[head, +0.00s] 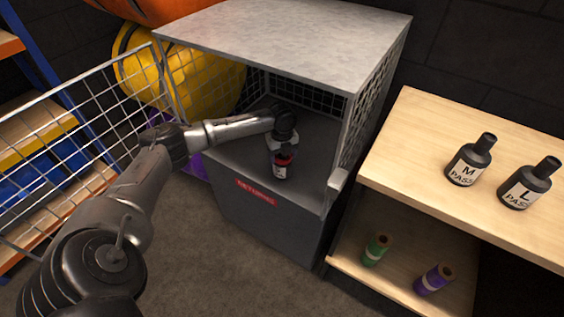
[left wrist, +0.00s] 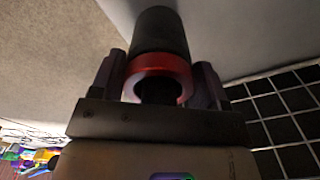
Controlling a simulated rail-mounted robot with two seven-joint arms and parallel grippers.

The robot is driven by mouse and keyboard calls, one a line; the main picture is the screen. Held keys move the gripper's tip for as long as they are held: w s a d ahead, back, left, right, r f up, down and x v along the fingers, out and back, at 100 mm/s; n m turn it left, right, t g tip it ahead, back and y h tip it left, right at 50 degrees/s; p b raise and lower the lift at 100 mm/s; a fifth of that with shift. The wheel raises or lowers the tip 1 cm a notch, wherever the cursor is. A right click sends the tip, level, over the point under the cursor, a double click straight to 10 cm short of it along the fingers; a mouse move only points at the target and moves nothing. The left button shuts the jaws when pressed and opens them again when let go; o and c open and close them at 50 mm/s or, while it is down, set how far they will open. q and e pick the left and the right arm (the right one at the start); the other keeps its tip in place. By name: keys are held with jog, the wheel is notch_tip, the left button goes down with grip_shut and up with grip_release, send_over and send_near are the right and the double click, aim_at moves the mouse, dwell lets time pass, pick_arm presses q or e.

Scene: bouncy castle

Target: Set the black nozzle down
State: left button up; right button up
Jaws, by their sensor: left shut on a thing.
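The black nozzle (head: 281,168), with a red ring and a pale label, is inside the grey returns cage (head: 238,170), near its front edge. My left gripper (head: 284,151) reaches in through the open front and is shut on it. In the left wrist view the nozzle (left wrist: 160,45) and its red ring sit between the two fingers of the gripper (left wrist: 158,85). The nozzle looks about upright; I cannot tell whether its base touches the cage floor. My right gripper is not in view.
The cage's mesh door (head: 80,130) stands open at the left. A wooden shelf (head: 400,150) at the right holds two black labelled nozzles (head: 470,160) on top and green (head: 376,251) and purple (head: 433,280) ones below. Cage floor beside the held nozzle is clear.

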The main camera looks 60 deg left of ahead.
aim_at(283, 172)
pick_arm(q)
notch_tip(283, 172, down, 3)
jog(key=shift+r+b, duration=0.1)
jog(key=shift+b, duration=0.55)
jog(key=o, duration=1)
